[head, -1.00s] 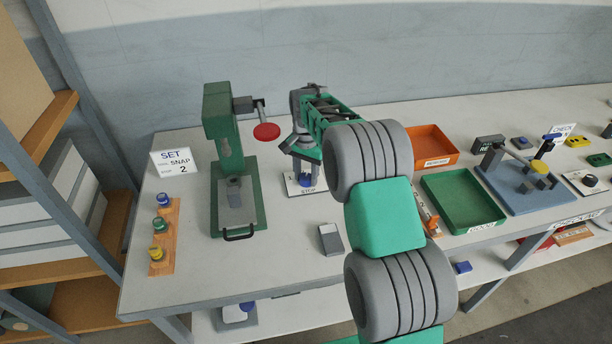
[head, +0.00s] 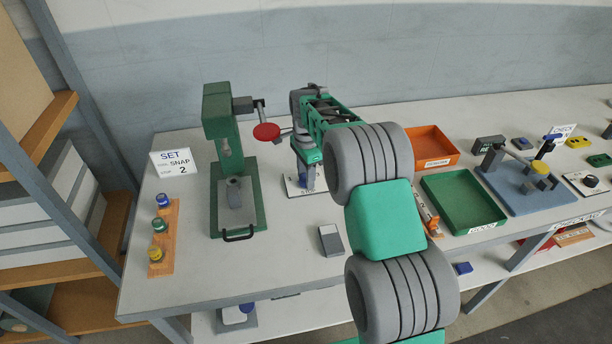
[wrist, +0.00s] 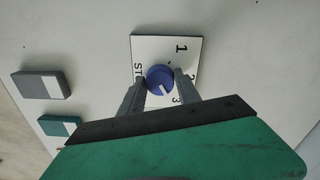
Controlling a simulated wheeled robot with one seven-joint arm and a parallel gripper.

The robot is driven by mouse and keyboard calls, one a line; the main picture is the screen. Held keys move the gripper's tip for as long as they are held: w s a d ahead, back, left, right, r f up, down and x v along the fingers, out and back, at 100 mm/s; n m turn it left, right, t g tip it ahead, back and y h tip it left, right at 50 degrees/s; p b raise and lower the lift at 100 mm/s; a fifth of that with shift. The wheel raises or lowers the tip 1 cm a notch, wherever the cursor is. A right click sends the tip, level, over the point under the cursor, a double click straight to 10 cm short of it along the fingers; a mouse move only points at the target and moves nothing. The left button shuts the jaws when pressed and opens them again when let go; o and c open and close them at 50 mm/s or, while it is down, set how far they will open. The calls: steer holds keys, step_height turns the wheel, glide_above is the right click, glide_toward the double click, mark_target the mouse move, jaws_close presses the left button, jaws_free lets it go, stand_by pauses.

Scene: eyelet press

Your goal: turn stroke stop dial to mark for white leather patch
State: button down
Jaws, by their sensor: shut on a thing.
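The stroke stop dial (wrist: 159,77) is a blue round knob with a white pointer line, on a white plate (wrist: 150,46) marked 1, 2 and 3. In the wrist view its pointer is toward the lower right, roughly on the side of the 3. My gripper (wrist: 160,80) is shut on the dial, one finger on each side. In the head view the dial (head: 307,177) shows low under my gripper, partly hidden. A sign (head: 174,163) reads SET, SNAP and 2. I cannot make out a white leather patch.
The green press (head: 228,150) with a red disc (head: 266,131) stands just left of my gripper. A grey-and-white block (head: 331,240) lies in front. Orange (head: 436,142) and green (head: 463,200) trays are to the right. A rack of coloured knobs (head: 166,238) is at left.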

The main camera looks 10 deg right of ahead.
stand_by(0.3)
steer(key=c, duration=0.9)
jaws_free()
steer(key=shift+o, duration=0.2)
step_height(320, 180, up, 8)
steer(key=shift+f+b, duration=0.1)
steer(key=shift+b, duration=0.35)
